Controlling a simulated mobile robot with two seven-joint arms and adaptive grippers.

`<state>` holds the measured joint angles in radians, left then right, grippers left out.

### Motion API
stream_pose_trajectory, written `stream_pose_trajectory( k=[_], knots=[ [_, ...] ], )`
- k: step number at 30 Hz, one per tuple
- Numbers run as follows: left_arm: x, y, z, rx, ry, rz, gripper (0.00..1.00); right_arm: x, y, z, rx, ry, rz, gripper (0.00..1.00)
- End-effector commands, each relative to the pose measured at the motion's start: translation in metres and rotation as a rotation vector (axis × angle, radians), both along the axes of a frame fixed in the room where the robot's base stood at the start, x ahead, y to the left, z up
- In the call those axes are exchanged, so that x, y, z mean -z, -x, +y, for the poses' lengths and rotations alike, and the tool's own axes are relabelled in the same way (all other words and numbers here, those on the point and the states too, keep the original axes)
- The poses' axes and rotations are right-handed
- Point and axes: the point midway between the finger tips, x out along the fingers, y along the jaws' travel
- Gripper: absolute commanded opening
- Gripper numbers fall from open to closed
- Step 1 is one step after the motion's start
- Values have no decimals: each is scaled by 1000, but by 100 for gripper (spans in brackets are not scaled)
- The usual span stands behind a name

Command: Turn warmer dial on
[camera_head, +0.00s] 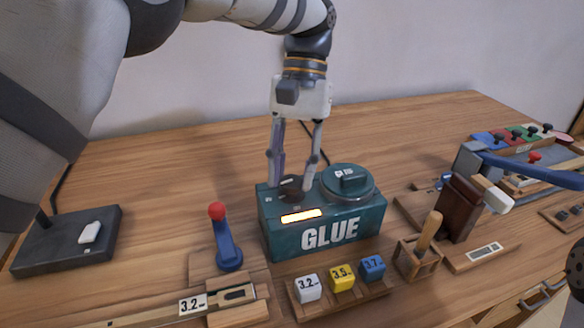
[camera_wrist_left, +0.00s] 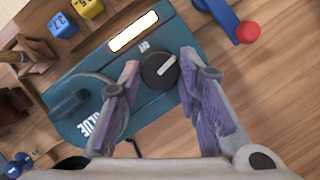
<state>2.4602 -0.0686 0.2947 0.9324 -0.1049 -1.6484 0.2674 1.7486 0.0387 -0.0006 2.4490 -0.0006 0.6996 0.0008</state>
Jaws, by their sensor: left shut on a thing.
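The teal glue warmer (camera_head: 280,238) stands on the wooden bench with "GLUE" on its front and a lit pale-yellow window (camera_head: 301,216). Its black round dial (camera_head: 290,188) is on the top left and is partly hidden by the fingers. My left gripper (camera_head: 293,182) points down from above, with one finger on each side of the dial, and is shut on it. In the left wrist view the dial (camera_wrist_left: 160,70) shows a white pointer mark between the purple-padded fingers (camera_wrist_left: 158,60). The lit window (camera_wrist_left: 133,31) also shows there.
A blue lever with a red ball (camera_head: 227,240) stands left of the warmer. Numbered blocks (camera_head: 342,278) sit in a tray in front. A wooden-handled tool in a holder (camera_head: 421,260) and a brown block (camera_head: 459,207) stand to the right. Bench behind the warmer is mostly clear.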

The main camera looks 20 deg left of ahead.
Motion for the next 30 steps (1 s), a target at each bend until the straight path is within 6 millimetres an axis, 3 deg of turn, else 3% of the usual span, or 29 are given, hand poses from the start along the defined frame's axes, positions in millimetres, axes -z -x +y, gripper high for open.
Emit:
stream_pose_trajectory(
  k=[12,29,30],
  knots=[
    [2,0,-2,173,-1,2,3,0,0,0,0,0,1,40],
    [2,0,-2,197,0,2,3,0,0,0,0,0,1,40],
    [2,0,-2,197,0,2,38,0,0,0,0,0,1,40]
  ],
)
